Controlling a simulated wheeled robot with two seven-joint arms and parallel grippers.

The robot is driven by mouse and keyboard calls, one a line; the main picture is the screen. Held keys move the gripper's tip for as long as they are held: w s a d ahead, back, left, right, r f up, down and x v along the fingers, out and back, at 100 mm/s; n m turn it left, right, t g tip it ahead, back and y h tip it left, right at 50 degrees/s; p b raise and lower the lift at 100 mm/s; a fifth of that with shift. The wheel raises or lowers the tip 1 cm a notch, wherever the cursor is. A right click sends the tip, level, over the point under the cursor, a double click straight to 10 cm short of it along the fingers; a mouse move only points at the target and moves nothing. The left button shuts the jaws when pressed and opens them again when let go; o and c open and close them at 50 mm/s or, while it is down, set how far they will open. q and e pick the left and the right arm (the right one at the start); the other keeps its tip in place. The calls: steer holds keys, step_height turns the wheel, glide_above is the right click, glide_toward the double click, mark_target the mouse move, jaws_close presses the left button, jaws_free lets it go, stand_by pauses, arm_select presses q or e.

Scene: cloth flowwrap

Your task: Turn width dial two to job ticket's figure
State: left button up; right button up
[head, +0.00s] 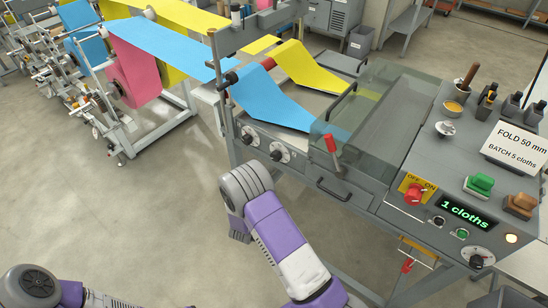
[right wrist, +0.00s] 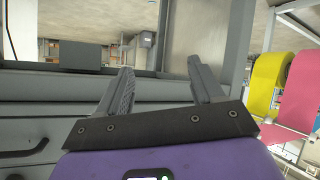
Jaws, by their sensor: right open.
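The job ticket (head: 515,146) stands on the right of the machine top and reads "FOLD 50 mm, BATCH 5 cloths". Two round dials sit on the machine's front panel, a left dial (head: 249,136) and a right dial (head: 280,152). Their settings and any number labels are too small to read. My right gripper (right wrist: 165,88) is open and empty in the right wrist view, with grey machine framing behind it. In the head view my right arm stands in front of the machine, below the dials, and its fingers cannot be made out. My left gripper is out of view.
Blue cloth (head: 270,95) and yellow cloth (head: 310,68) feed into the machine beside a clear cover (head: 350,118). A red OFF/ON switch (head: 413,194), a "1 cloths" display (head: 467,215) and another knob (head: 478,257) are at the right.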

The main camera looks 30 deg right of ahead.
step_height(320, 180, up, 5)
steer(key=w+m+h, duration=0.1)
steer(key=w+h, duration=0.2)
steer(key=m+h, duration=0.3)
steer(key=h, duration=0.2)
glide_toward(274, 158)
steer(key=x, duration=0.2)
steer(key=shift+g, duration=0.5)
steer(key=x, duration=0.7)
steer(key=shift+w+d+r, duration=0.2)
steer(key=shift+w, duration=0.15)
steer(key=c, duration=1.1)
